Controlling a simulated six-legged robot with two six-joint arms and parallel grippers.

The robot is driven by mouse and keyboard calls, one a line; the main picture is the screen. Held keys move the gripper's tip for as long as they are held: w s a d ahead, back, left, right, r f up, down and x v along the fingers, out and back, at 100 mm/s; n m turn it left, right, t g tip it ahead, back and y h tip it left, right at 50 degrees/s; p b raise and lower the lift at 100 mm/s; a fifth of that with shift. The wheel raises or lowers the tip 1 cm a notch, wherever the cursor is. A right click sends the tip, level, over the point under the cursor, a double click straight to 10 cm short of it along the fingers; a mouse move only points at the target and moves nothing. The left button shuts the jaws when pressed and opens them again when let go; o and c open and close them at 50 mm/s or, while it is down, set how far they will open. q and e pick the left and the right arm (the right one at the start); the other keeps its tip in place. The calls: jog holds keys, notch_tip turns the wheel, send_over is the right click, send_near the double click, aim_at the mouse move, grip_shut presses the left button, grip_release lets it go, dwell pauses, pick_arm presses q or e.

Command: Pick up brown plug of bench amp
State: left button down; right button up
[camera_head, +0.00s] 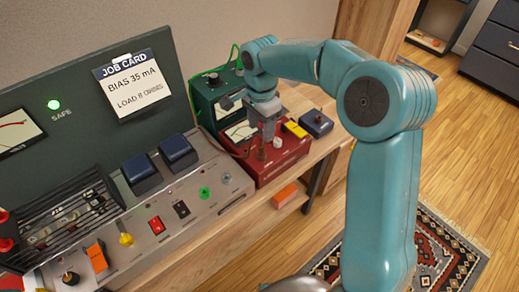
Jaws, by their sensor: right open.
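My right gripper (265,134) points down over the red box (284,161) at the back of the bench, with its jaws open. A small brown plug-like piece (261,153) stands on the red box just below the fingertips; I cannot tell whether they touch it. A whitish piece (277,143) stands just right of it. The bench amp (150,240) has a grey top with dark blocks, a red switch and coloured sockets, and lies left of the gripper. My left gripper is not in view.
A dark green meter box (210,98) stands behind the gripper, with a green wire. A yellow block (295,129) and a dark knobbed box (317,123) sit to the right. A job card (132,85) hangs on the panel.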

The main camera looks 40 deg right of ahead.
aim_at(261, 143)
jog(key=f, duration=0.2)
jog(key=shift+d+f, duration=0.2)
jog(key=shift+f, duration=0.15)
jog(key=shift+s+a+f, duration=0.1)
jog(key=shift+f, duration=0.45)
notch_tip(261, 143, down, 4)
jog(key=shift+f+p, duration=0.25)
jog(key=shift+p, duration=0.15)
jog(key=shift+a, duration=0.1)
grip_shut()
